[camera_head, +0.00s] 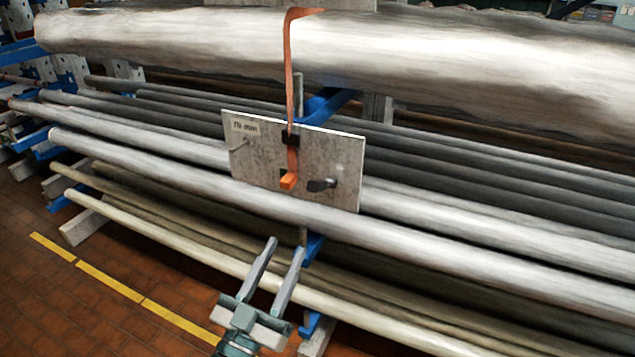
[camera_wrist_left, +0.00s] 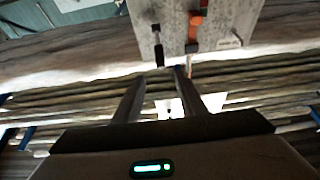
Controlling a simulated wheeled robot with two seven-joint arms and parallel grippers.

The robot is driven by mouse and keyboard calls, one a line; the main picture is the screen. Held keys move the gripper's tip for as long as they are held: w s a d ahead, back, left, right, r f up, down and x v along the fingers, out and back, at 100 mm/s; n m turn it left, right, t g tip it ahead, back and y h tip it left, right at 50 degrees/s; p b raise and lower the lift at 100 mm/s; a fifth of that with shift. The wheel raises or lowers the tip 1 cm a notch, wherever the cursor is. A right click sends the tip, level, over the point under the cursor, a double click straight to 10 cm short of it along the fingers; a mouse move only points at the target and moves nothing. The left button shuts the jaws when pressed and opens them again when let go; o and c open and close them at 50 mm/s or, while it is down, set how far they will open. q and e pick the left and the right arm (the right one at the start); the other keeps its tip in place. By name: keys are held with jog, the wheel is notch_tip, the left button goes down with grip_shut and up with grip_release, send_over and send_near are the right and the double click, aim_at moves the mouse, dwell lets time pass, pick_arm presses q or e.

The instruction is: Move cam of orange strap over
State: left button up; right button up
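An orange strap (camera_head: 289,65) hangs over the big pale pole and down the front of a grey plate (camera_head: 262,175). A black cam buckle (camera_head: 290,137) sits on the strap at the plate's upper edge. The strap's orange end (camera_head: 289,181) lies lower on the plate. A black handle (camera_head: 321,185) sticks out to its right. My left gripper (camera_head: 273,247) is open and empty, below and in front of the plate. In the left wrist view the strap (camera_wrist_left: 194,30) and plate (camera_wrist_left: 222,18) appear beyond the open fingers (camera_wrist_left: 162,95). My right gripper is not in view.
A large pole (camera_head: 450,50) lies across the top of the rack. Several long pipes (camera_head: 180,160) lie on blue rack arms (camera_head: 322,105) behind and below the plate. A yellow floor line (camera_head: 110,283) crosses the open brown tiled floor at lower left.

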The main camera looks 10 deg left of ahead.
aim_at(317, 180)
pick_arm(q)
jog(key=p+x, duration=0.6)
jog(key=x, duration=0.9)
jog(key=shift+w+r, duration=0.15)
jog(key=shift+x, duration=0.85)
jog(key=shift+c, duration=0.7)
grip_shut()
